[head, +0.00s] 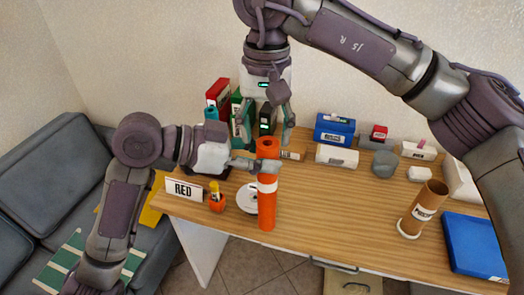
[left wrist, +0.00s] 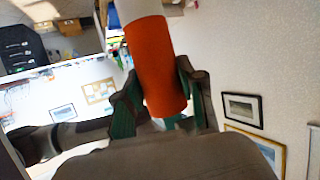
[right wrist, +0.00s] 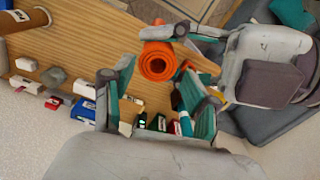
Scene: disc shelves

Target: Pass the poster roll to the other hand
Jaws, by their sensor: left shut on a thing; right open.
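The poster roll (head: 267,205) is an orange tube with a white band, held upright above the front of the table. My left gripper (head: 262,166) is shut around its upper part, and the roll also shows between the fingers in the left wrist view (left wrist: 157,70). My right gripper (head: 270,118) points down just above the top end of the roll, open and empty. In the right wrist view the roll's open end (right wrist: 158,62) faces the camera beyond the spread fingers, apart from them.
The wooden table (head: 330,215) holds a RED sign (head: 184,189), an orange pot (head: 217,203), a blue box (head: 334,129), a brown cardboard tube (head: 424,207) and a blue tray (head: 474,246). A grey sofa (head: 45,150) stands at left. The table's middle is clear.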

